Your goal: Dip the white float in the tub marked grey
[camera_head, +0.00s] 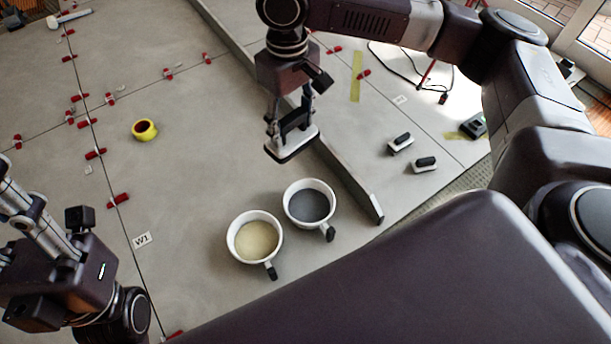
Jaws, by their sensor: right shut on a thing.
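My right gripper (291,120) is shut on the dark handle of a white float (300,145). I cannot read any marking on the tubs. My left gripper (14,195) is at the left edge, partly cut off, and its fingertips do not show clearly.
Two more white floats with black handles (400,145) (424,165) lie at the right. A long grey bar (350,180) lies right of the tubs. A yellow tape roll (145,130) and several red clips (118,200) are on the tiles.

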